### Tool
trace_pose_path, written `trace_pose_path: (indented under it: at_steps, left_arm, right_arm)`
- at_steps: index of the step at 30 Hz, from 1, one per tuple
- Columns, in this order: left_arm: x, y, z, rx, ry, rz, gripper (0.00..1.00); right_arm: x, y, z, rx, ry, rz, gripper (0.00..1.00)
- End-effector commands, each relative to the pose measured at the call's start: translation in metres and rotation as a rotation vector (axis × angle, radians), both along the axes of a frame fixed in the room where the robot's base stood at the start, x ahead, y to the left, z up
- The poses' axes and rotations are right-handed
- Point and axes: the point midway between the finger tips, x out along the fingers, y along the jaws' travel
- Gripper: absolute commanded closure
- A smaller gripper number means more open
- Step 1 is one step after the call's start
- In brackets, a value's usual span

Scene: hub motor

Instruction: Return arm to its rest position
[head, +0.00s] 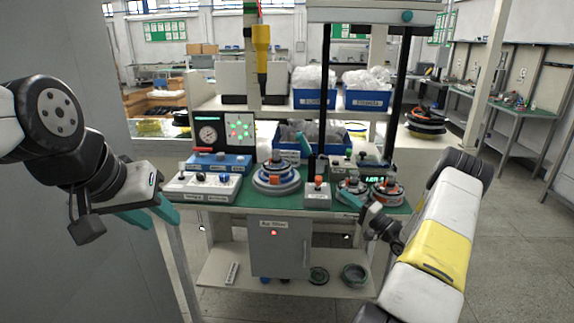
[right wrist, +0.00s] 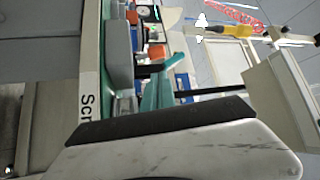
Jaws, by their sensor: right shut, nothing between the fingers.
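My left arm comes in from the left in the head view, in front of a grey panel. Its gripper (head: 163,219) has teal fingers that look apart and empty, left of the workbench (head: 228,204). My right arm, white and yellow, reaches in from the lower right. In the right wrist view the teal fingers (right wrist: 172,72) show, and a pale link fills the bottom.
On the green bench top stand a stacked round hub part (head: 276,179), a grey button box (head: 317,194) and control boxes (head: 202,186). Blue bins (head: 314,98) sit on the shelf above. A yellow tool (head: 261,50) hangs overhead. A grey cabinet (head: 281,249) is under the bench.

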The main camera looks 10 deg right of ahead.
Motion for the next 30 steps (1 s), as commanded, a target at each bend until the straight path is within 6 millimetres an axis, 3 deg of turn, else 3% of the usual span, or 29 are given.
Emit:
trace_pose_path:
  at_steps: [4,8,12,18,24,30]
  left_arm:
    - [0.000,0.000,0.000,0.000,0.000,0.000,0.64]
    - [0.000,0.000,0.000,0.000,0.000,0.000,0.64]
    - [0.000,0.000,0.000,0.000,0.000,0.000,0.64]
    - [0.000,0.000,0.000,0.000,0.000,0.000,0.64]
    - [0.000,0.000,0.000,0.000,0.000,0.000,0.64]
    - [0.000,0.000,0.000,0.000,0.000,0.000,0.64]
  right_arm:
    - [0.000,0.041,0.038,-0.037,0.036,0.141,1.00]
    - [-0.018,0.107,0.088,-0.121,0.130,0.361,1.00]
    - [-0.060,0.174,0.132,-0.258,0.266,0.570,1.00]
    - [-0.137,0.237,0.173,-0.515,0.457,0.744,1.00]
    - [-0.217,0.262,0.198,-0.809,0.607,0.764,1.00]
    - [-0.286,0.256,0.213,-1.087,0.678,0.644,1.00]
